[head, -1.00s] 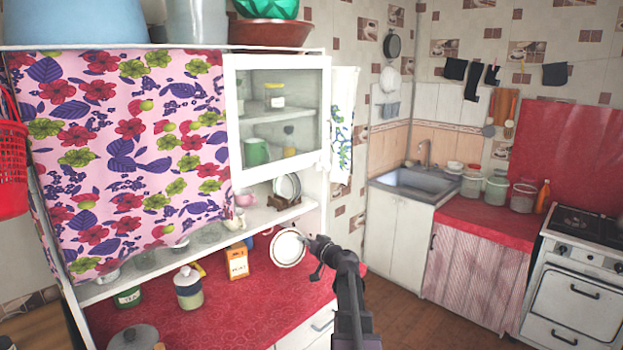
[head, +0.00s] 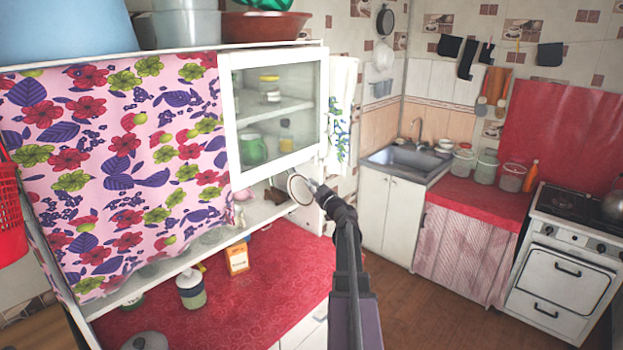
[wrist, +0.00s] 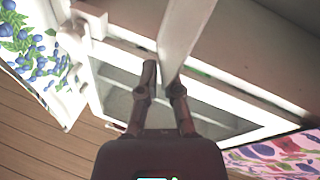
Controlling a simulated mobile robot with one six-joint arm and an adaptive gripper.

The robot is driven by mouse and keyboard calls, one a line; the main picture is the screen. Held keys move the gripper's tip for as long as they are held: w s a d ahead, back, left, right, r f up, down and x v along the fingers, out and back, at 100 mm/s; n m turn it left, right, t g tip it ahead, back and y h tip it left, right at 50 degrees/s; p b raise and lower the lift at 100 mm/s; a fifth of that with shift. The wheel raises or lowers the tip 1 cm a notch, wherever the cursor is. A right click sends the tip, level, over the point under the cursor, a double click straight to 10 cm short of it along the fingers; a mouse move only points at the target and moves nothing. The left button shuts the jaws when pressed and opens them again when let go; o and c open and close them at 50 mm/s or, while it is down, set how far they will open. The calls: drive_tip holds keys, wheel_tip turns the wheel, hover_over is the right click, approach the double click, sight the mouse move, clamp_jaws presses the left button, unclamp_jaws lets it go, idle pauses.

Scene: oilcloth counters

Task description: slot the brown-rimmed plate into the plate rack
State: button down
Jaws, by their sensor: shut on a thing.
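The brown-rimmed plate (head: 299,190) is held up by its right edge at the shelf under the glass cabinet, tilted, its face toward the head camera. My gripper (head: 315,187) is shut on that edge. In the wrist view the plate (wrist: 184,28) shows nearly edge-on, as a pale strip rising from between the fingertips of my gripper (wrist: 164,75). The brown wooden plate rack (head: 279,196) stands on the shelf just behind and left of the plate, mostly hidden by it. I cannot tell whether plate and rack touch.
The glass-doored cabinet (head: 280,105) hangs right above the plate. A flowered curtain (head: 120,170) covers the left side, and a pink object (head: 241,194) stands left of the rack. An orange-and-white box (head: 237,259) and a jar (head: 190,290) stand on the red counter (head: 235,315) below.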

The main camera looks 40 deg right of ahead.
drive_tip(key=shift+d, duration=0.1)
idle(0.4)
drive_tip(key=shift+w, duration=0.1)
drive_tip(key=shift+w+f, duration=0.1)
drive_tip(key=shift+w, duration=1.05)
drive_tip(key=w+a+f+b, duration=0.1)
drive_tip(key=w+f+b, duration=0.1)
drive_tip(key=w, duration=1)
drive_tip(key=shift+a+b, duration=0.15)
drive_tip(key=shift+b, duration=0.15)
idle(0.8)
drive_tip(key=shift+w+f, duration=0.15)
drive_tip(key=shift+f, duration=0.05)
idle(0.4)
drive_tip(key=c, duration=0.8)
unclamp_jaws()
drive_tip(key=shift+o, duration=0.4)
